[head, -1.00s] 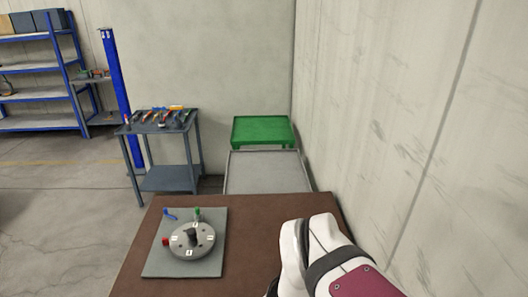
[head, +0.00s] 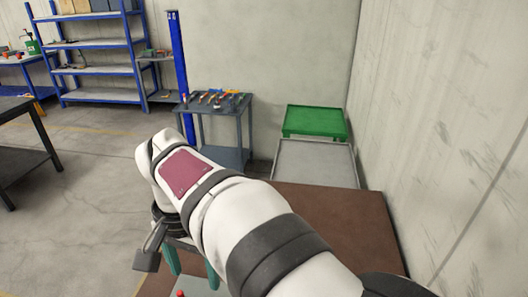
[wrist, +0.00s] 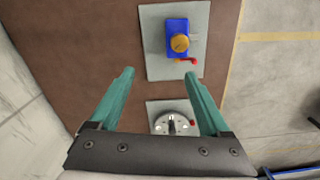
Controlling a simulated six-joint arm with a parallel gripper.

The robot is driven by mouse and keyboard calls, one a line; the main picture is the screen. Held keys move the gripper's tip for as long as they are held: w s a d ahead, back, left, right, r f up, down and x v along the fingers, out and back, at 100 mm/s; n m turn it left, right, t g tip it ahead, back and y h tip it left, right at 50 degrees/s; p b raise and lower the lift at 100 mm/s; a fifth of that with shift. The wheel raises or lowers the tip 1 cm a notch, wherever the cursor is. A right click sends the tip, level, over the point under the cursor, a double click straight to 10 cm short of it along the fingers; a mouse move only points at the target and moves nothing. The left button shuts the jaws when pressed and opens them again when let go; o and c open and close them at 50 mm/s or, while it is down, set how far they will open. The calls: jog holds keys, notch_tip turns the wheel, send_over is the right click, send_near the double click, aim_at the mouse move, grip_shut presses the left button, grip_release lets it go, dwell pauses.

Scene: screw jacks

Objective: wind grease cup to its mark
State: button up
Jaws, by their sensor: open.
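In the wrist view, a blue block with a round orange cap (wrist: 180,43) stands on a grey plate (wrist: 155,66); it looks like the grease cup. A small red piece (wrist: 190,61) sits at its lower right corner. I cannot make out a mark. My gripper (wrist: 159,74) is open and empty, its teal fingers apart above the brown table. The block appears beyond the fingertips, toward the top. In the head view my gripper (head: 193,275) points down and my arm covers much of the table; the blue block is not visible there.
A second grey plate with a round numbered dial (wrist: 172,122) shows between the finger bases. The brown table (head: 335,225) is bare at right, close to the concrete wall (head: 440,130). A tool cart (head: 218,100), green table (head: 315,120) and grey tray table (head: 315,160) stand behind.

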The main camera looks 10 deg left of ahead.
jog(key=a+f, duration=0.2)
jog(key=a, duration=0.3)
jog(key=shift+n, duration=0.4)
jog(key=f, duration=1.4)
jog(key=shift+s+d+f, duration=0.1)
jog(key=shift+s+f, duration=0.15)
jog(key=shift+f, duration=0.05)
grip_shut()
